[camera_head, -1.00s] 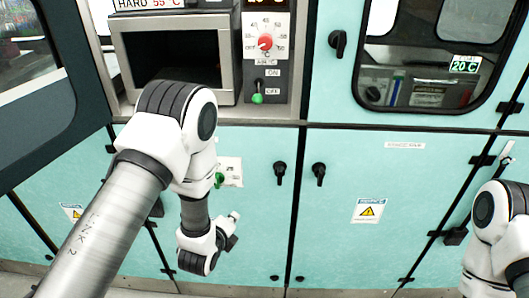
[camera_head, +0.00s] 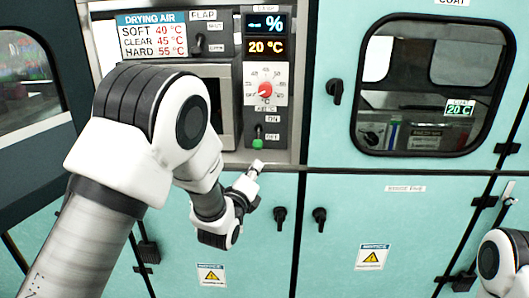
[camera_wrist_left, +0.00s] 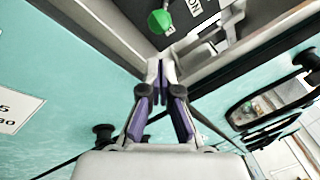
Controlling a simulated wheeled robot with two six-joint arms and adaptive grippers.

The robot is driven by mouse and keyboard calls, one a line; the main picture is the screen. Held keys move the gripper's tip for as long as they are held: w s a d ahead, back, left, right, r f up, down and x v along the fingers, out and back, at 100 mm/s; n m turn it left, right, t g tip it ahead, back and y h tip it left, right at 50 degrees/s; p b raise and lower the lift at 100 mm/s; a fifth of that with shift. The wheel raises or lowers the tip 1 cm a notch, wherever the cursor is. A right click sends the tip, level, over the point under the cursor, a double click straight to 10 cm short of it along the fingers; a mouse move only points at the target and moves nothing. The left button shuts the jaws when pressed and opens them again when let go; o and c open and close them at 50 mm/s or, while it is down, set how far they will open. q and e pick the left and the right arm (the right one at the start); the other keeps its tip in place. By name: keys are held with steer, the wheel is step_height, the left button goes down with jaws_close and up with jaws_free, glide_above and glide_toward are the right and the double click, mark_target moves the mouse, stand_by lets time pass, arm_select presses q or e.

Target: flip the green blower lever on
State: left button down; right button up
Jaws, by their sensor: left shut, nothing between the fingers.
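The green blower lever (camera_head: 257,144) sits on a dark plate marked ON above and OFF below. Its green knob hangs at the low end, beside OFF. In the left wrist view the green knob (camera_wrist_left: 160,21) shows at the top, beyond the fingertips. My left gripper (camera_head: 257,165) is just below the lever plate, near the frame's lower edge. In the left wrist view its fingertips (camera_wrist_left: 161,72) are together, empty and apart from the knob.
A red dial (camera_head: 265,90) is above the lever, under a display (camera_head: 266,46). A flap switch (camera_head: 201,42) is at upper left. Black door knobs (camera_head: 280,214) stick out below. A metal frame edge (camera_head: 285,158) runs under the lever plate.

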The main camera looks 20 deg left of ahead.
mark_target(264, 161)
arm_select(q)
steer(key=w, duration=0.2)
steer(key=w+p, duration=0.1)
steer(key=w, duration=0.2)
steer(key=w+p, duration=0.1)
steer(key=w, duration=0.1)
steer(key=shift+w+d+r, duration=0.15)
steer(key=shift+w+r, duration=0.15)
steer(key=shift+s+r+g+p, duration=0.15)
steer(key=shift+r+g+p, duration=0.15)
steer(key=shift+p, duration=0.25)
